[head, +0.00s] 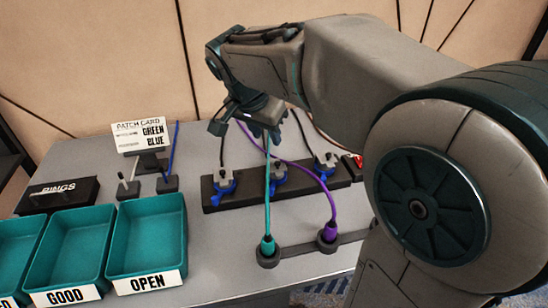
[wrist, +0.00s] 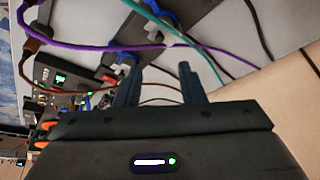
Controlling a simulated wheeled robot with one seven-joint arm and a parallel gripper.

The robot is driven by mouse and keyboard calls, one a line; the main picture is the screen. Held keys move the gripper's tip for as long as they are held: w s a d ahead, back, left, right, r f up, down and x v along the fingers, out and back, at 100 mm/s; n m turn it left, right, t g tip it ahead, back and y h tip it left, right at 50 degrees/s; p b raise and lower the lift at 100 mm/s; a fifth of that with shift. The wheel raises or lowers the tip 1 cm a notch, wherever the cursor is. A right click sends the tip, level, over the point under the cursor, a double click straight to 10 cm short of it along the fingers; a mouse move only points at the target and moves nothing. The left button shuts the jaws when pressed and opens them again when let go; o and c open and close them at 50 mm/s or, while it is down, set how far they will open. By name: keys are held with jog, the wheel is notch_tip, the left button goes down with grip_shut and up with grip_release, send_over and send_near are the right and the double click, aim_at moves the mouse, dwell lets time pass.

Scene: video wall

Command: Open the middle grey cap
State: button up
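Three small grey caps with blue clips sit in a row on a black strip (head: 240,199) in the head view. The middle grey cap (head: 277,172) stands between the left cap (head: 222,175) and the right cap (head: 327,160); a teal cable passes in front of it. My gripper (head: 265,134) is above and behind the middle cap, apart from it. In the wrist view my gripper (wrist: 160,78) has its two dark fingers spread with nothing held between them. Grey and blue parts show beyond the fingers there, but I cannot tell which cap is which.
The teal cable (head: 267,200) and purple cable (head: 310,172) rise from round sockets in front of the strip. Teal trays (head: 148,205), a black box (head: 58,194) and a patch card (head: 139,135) stand left. Grey table between trays and sockets is clear.

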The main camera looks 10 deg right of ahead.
aim_at(277, 162)
jog(key=b+x, duration=0.1)
jog(key=x, duration=1)
jog(key=shift+f+b, duration=0.15)
jog(key=shift+b, duration=0.2)
grip_shut()
